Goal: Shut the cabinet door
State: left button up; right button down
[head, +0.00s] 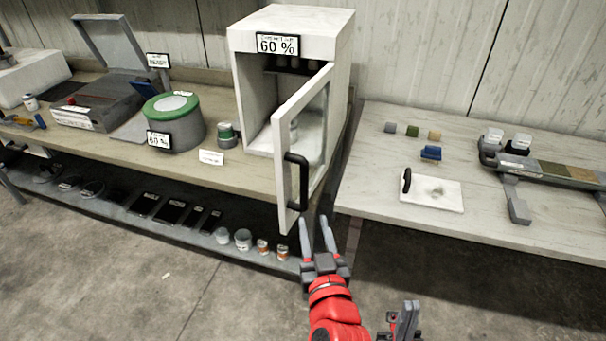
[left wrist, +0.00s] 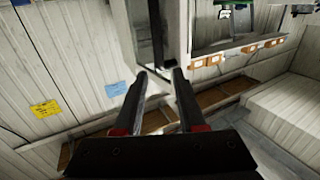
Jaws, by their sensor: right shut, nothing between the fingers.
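The white cabinet (head: 252,100) stands on the bench with its door (head: 287,120) swung open toward me. The door has a glazed panel and a black bar handle (head: 303,183) near its free edge. My left gripper (head: 314,219) is open and empty, just below and in front of the handle, by the door's lower corner. In the left wrist view its two fingers (left wrist: 161,74) are spread apart, with a pale panel and a dark upright bar ahead. I cannot tell whether they touch the door. My right gripper (head: 409,306) is shut and empty at the bottom of the head view.
A green-topped round drum (head: 174,118) and a small green-lidded jar (head: 226,135) stand left of the cabinet. A pale table (head: 385,192) at the right holds small blocks and a white board with a black handle (head: 432,190). A lower shelf holds several jars.

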aim_at(304, 179)
pick_arm(q)
jog(key=w+a+p, duration=0.1)
jog(key=w+p, duration=0.1)
jog(key=w, duration=0.3)
jog(key=w+a+p, duration=0.1)
jog(key=w, duration=0.4)
jog(key=w+a+p, duration=0.1)
jog(key=w+p, duration=0.1)
jog(key=w, duration=0.3)
jog(key=shift+w+p, duration=0.2)
jog(key=shift+p, duration=0.1)
grip_shut()
dwell(0.5)
